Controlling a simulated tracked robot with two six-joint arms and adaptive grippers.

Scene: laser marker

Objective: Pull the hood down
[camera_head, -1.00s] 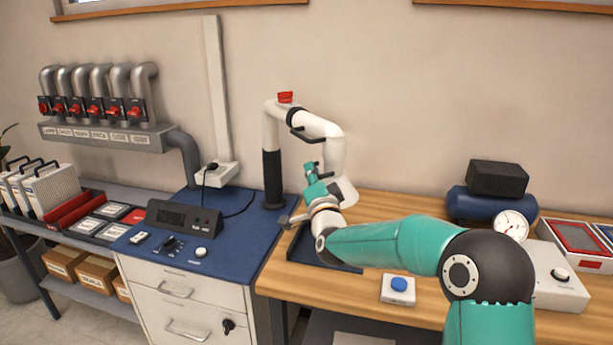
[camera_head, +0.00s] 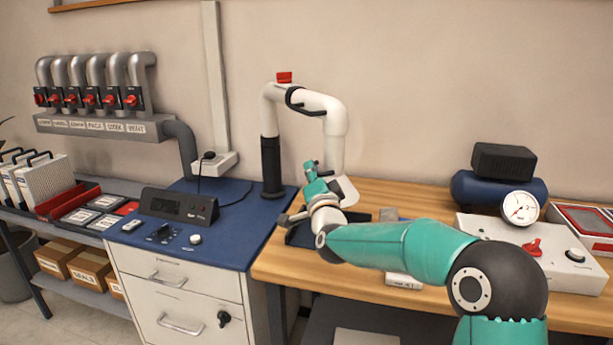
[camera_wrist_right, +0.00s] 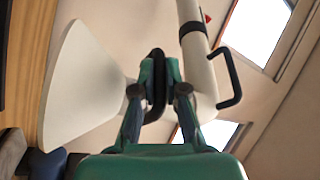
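The fume hood (camera_head: 346,190) is a pale cone at the end of a jointed white pipe (camera_head: 336,150). The pipe rises from a black post (camera_head: 271,165) on the blue bench. In the right wrist view the hood (camera_wrist_right: 85,85) fills the left side. There my right gripper (camera_wrist_right: 160,78) has its teal fingers on both sides of the hood's black handle (camera_wrist_right: 157,88), closed on it. My left gripper is not in view.
My right forearm crosses the wooden bench (camera_head: 275,270) and partly hides a small white box (camera_head: 404,282). A gauge (camera_head: 519,208), a blue tank (camera_head: 470,195) and a control box (camera_head: 575,258) stand at right. A dark console (camera_head: 180,206) sits on the blue bench.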

